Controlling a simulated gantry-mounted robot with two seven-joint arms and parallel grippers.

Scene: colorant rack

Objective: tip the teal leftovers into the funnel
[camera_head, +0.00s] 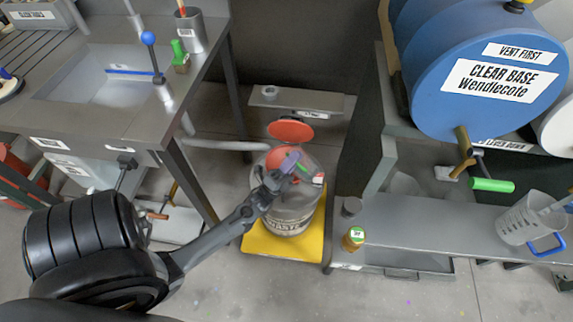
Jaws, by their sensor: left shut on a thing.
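My left gripper (277,182) reaches in from the left and is shut on a clear vessel (313,167) with a purple part showing at the fingers. The vessel is over the waste can (292,222), and its see-through wall is hard to tell from the can behind it. I cannot make out any teal liquid. The red-orange funnel (277,160) sits at the top of the can, partly covered by the vessel and gripper, with its round red lid (290,130) raised behind. My right gripper is not in view.
The can stands on a yellow base (257,244). A sink bench (110,120) is at left. At right, a blue drum (490,75) lies above a grey shelf (430,222) holding a clear measuring jug (520,222) and a small green-topped bottle (354,239). The front floor is mostly clear.

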